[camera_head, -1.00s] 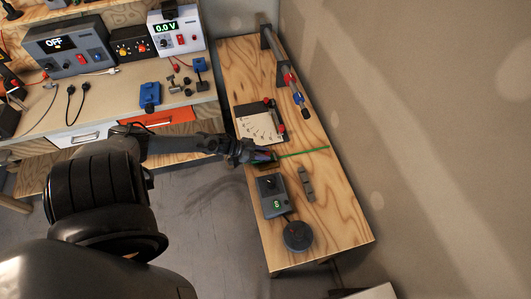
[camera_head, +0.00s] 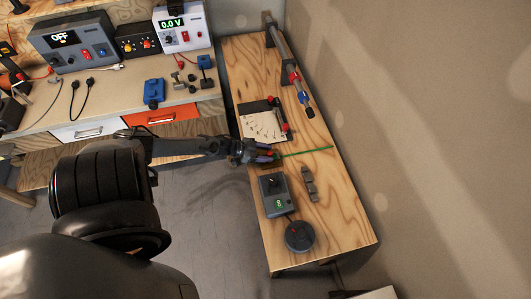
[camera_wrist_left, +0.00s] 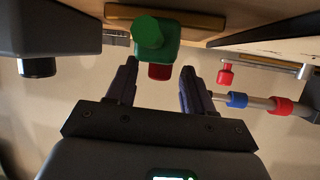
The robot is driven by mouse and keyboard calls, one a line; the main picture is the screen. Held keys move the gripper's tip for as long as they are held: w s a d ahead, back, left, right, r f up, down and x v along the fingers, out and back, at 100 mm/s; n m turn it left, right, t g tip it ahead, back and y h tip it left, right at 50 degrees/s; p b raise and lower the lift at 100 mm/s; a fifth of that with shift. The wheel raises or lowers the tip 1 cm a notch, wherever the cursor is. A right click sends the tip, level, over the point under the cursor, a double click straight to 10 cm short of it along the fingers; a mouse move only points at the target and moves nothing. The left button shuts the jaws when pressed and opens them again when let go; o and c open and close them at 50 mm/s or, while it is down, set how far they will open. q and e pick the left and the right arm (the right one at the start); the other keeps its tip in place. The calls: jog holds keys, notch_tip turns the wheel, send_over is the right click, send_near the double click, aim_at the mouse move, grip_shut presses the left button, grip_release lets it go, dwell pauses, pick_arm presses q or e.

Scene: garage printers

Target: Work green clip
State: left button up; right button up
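A long thin green strip (camera_head: 308,151) extends right from my left gripper (camera_head: 268,156) over the wooden bench in the head view. In the left wrist view, a green piece (camera_wrist_left: 152,35) with a rounded front end is just beyond the fingertips, with a red part (camera_wrist_left: 160,71) below it. My left gripper (camera_wrist_left: 158,75) has its fingers apart, with a clear gap between them. I cannot tell whether the green piece is the strip's near end. The fingertips are small and partly hidden in the head view. My right gripper is not in view.
A grey box with a green display (camera_head: 273,195), a round dark puck (camera_head: 299,236) and a grey clamp (camera_head: 309,184) stand near the gripper. A sheet on a dark board (camera_head: 262,123) lies behind it. The bench's front right is clear.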

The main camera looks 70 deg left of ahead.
pick_arm(q)
jog(key=shift+s, duration=0.15)
jog(key=shift+s+a+r, duration=0.1)
jog(key=shift+s+r, duration=0.05)
jog(key=shift+s, duration=0.1)
jog(key=p+v, duration=0.1)
jog(key=v, duration=0.9)
jog(key=shift+w+r, duration=0.1)
jog(key=shift+r, duration=0.05)
